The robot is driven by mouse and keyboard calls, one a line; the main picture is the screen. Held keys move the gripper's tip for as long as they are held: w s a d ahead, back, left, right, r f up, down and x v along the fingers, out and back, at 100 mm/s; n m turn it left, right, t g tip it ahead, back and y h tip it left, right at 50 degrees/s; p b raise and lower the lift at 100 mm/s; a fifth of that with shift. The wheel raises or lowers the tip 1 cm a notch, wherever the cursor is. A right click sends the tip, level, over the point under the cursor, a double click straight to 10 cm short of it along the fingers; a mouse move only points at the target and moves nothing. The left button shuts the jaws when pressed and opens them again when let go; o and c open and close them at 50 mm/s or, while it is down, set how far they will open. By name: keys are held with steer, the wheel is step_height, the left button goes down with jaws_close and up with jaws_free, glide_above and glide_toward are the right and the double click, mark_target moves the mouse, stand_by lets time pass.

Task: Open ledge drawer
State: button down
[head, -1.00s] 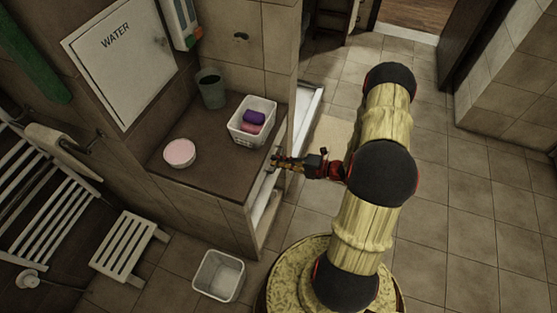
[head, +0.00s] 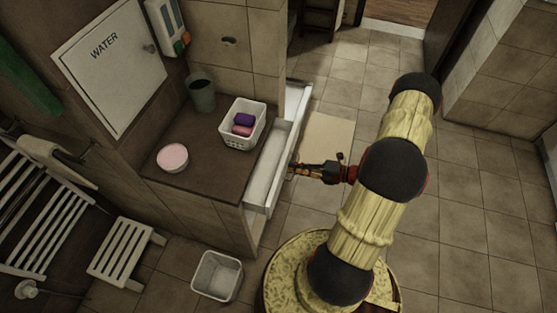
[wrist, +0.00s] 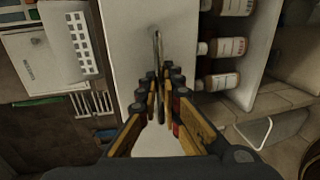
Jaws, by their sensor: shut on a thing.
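The white ledge drawer (head: 268,168) stands pulled out from the side of the brown ledge (head: 222,182), and its pale, empty-looking inside shows from above in the head view. My gripper (head: 296,171) is at the drawer's outer front, reaching in from the right. In the wrist view, my gripper (wrist: 158,90) is closed around a thin metal handle (wrist: 157,45) on the white drawer front (wrist: 125,35). The fingers hide part of the handle.
On the ledge are a white basket (head: 240,136) with purple and pink things, a pink-topped bowl (head: 172,158) and a grey cup (head: 202,95). A white bin (head: 217,275) and slatted stool (head: 124,250) stand on the floor. Bottles (wrist: 222,80) show beside the drawer front. The right floor is clear.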

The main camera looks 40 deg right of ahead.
steer(key=f+p+v, duration=0.1)
steer(key=f+v, duration=0.1)
steer(key=v, duration=1)
steer(key=shift+s+d+f, duration=0.35)
steer(key=shift+s+d, duration=0.05)
steer(key=shift+s, duration=0.2)
steer(key=c, duration=2)
jaws_free()
steer(key=shift+c, duration=0.2)
steer(key=shift+d, duration=0.1)
steer(key=v, duration=1.1)
steer(key=shift+s+d, duration=0.2)
steer(key=shift+s, duration=0.15)
